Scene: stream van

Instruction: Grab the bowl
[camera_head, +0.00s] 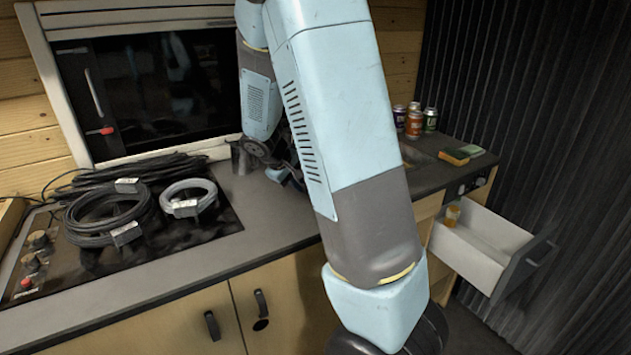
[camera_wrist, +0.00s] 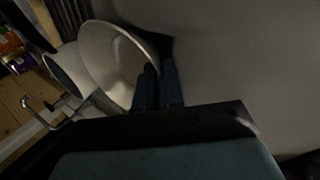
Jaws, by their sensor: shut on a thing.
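A white bowl (camera_wrist: 106,58) shows in the wrist view, seen tilted, with its hollow side towards the camera. My gripper (camera_wrist: 157,78) is shut on the bowl's rim at its right side, with the two dark fingers close together there. In the head view my arm crosses the middle of the picture and hides the bowl and the fingertips.
In the head view, coiled cables (camera_head: 108,215) lie on the hob, several cans (camera_head: 414,122) stand at the back right, and a drawer (camera_head: 478,262) is open.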

